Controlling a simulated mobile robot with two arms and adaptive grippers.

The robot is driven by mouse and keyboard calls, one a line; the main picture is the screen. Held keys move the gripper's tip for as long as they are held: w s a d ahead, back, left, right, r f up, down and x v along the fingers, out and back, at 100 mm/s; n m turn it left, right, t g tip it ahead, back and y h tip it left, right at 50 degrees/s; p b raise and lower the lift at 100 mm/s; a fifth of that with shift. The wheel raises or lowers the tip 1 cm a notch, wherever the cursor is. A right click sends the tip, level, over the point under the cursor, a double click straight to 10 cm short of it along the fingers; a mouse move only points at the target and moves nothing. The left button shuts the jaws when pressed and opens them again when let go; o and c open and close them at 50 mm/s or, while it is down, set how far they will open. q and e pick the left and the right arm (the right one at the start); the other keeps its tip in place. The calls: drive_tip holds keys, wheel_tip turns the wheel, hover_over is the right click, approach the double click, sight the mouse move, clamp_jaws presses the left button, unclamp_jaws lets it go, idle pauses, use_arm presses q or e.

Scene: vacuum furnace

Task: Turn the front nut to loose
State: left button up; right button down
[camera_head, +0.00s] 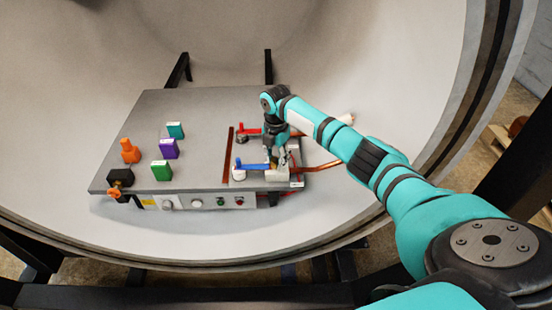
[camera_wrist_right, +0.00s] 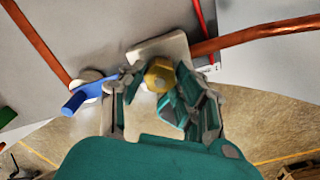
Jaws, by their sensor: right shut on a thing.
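The front nut, a brass hexagon (camera_wrist_right: 159,74), sits on a pale block (camera_wrist_right: 172,46) in the right wrist view. My right gripper (camera_wrist_right: 157,84) has its fingers on both sides of the nut and is shut on it. In the head view the right gripper (camera_head: 279,157) reaches down at the right end of the grey plate, over the pale block (camera_head: 279,174); the nut is mostly hidden there. A blue handle (camera_head: 252,165) lies just left of the gripper and also shows in the wrist view (camera_wrist_right: 74,102). My left gripper is out of view.
A red handle (camera_head: 248,131) lies behind the blue one. Copper pipes (camera_head: 318,167) run off to the right. Teal, purple, green and orange blocks stand on the left of the grey plate (camera_head: 205,120). The curved chamber wall (camera_head: 390,40) surrounds it.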

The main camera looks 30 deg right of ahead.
sight(276, 159)
drive_tip(key=shift+w+r+n, duration=0.1)
drive_tip(key=shift+n, duration=0.6)
drive_tip(key=c, duration=1)
unclamp_jaws()
drive_tip(key=shift+o, duration=0.2)
wheel_tip(276, 159, up, 12)
